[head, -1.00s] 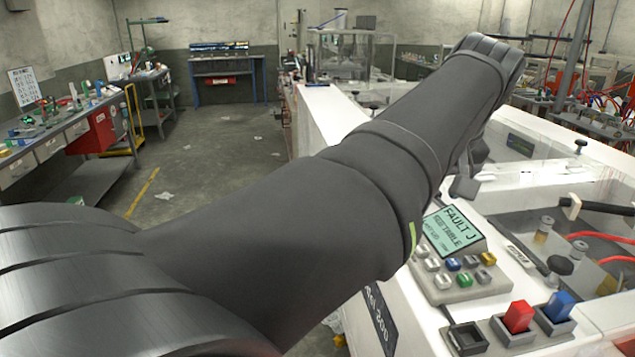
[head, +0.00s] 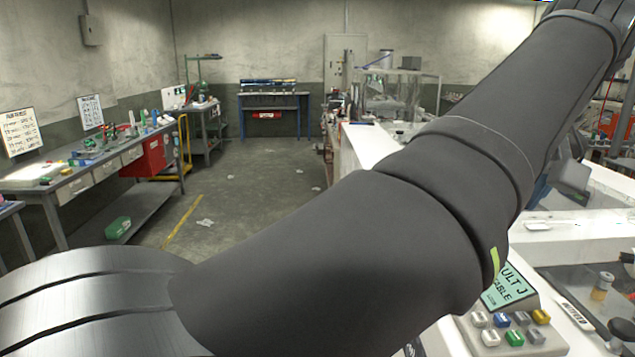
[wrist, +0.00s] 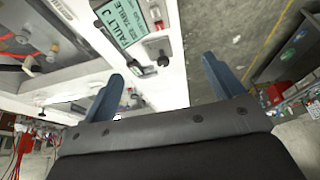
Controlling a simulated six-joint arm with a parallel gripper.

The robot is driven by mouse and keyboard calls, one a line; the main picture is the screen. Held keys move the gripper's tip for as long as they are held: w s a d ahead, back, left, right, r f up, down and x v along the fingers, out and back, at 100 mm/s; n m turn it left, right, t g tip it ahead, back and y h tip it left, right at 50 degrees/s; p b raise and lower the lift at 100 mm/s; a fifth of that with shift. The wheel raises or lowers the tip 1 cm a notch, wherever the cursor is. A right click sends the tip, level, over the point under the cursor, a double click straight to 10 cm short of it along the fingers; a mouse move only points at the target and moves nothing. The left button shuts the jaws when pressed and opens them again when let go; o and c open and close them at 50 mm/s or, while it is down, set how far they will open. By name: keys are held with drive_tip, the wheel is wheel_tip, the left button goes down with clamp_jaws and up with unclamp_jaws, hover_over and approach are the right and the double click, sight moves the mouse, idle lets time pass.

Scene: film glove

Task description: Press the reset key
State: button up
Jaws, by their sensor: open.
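The control panel shows in the head view with a tilted screen (head: 510,288), partly covered by my arm; "FAULT J" is only partly readable there. Below it sit small keys, including a blue key (head: 501,320), a green key (head: 514,338), a yellow key (head: 541,316) and several white or grey ones. I cannot read which is the reset key. In the wrist view the green screen (wrist: 122,20) is at the top, beyond the fingers; the keys are not clear there. My gripper (wrist: 165,80) has its two blue fingers spread, with nothing between them, apart from the panel.
The white machine housing (head: 575,255) runs along the right, with a recessed bay holding small fittings (head: 602,286). A workbench (head: 95,175) with tools stands at the left. The floor (head: 255,180) between them is mostly open.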

clamp_jaws()
idle(1.4)
